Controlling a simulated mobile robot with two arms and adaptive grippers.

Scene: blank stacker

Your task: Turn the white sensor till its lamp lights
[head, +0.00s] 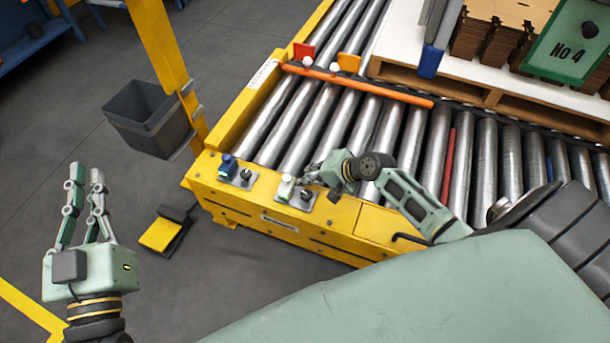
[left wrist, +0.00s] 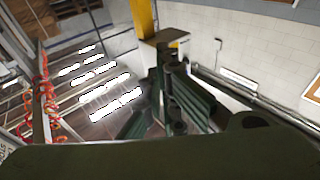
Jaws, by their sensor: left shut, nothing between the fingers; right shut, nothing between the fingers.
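The white sensor (head: 286,187) is a small upright block on a grey plate on the yellow side rail of the conveyor, in the head view. It is too small to tell whether its lamp is lit. My right gripper (head: 306,182) is shut just to the right of the sensor, its fingers pointing left towards it. I cannot tell whether the fingertips touch the sensor or the black knob beside it. My left gripper (head: 85,173) is shut and empty, raised over the floor at the left, fingers up. Its fingers also show in the left wrist view (left wrist: 168,70).
A blue sensor (head: 227,166) stands on its own plate left of the white one. An orange bar (head: 358,84) crosses the rollers behind. A yellow post and grey bin (head: 150,118) stand left. A yellow pedal (head: 163,232) lies on the floor.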

